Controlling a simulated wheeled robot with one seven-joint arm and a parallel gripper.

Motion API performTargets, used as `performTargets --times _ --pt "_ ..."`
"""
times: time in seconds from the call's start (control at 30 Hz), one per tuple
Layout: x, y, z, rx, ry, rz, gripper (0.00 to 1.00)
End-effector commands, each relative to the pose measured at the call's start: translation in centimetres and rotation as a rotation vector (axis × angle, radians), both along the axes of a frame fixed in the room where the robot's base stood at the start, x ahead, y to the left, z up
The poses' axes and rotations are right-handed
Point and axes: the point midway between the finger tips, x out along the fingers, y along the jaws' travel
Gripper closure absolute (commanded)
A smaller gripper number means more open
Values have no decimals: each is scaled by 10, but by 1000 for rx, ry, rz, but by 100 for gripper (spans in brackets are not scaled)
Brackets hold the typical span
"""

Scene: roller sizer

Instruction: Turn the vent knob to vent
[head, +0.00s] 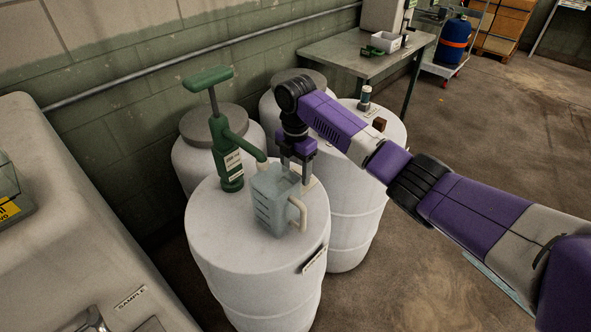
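I cannot make out the vent knob for certain; no label reading vent is legible. My gripper (296,173) points down over the top of the front white drum (222,232), just behind a translucent jug (273,207). Part of a pale plate (312,184) shows beside the fingers. A small brown block (380,124) sits on the drum behind (358,215), apart from my gripper.
A green hand pump (229,150) with a beige spout stands on the front drum, left of the jug. More white drums stand close behind. A pale machine (75,230) with a sample label fills the left. A metal table (345,55) is behind; open floor lies right.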

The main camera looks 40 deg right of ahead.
Motion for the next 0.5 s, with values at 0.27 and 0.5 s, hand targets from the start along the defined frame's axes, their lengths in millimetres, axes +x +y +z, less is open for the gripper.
performTargets --times 0.27,0.5 --pt "0 0 -2 0 0 0 40" --pt "0 0 -2 0 1 0 87"
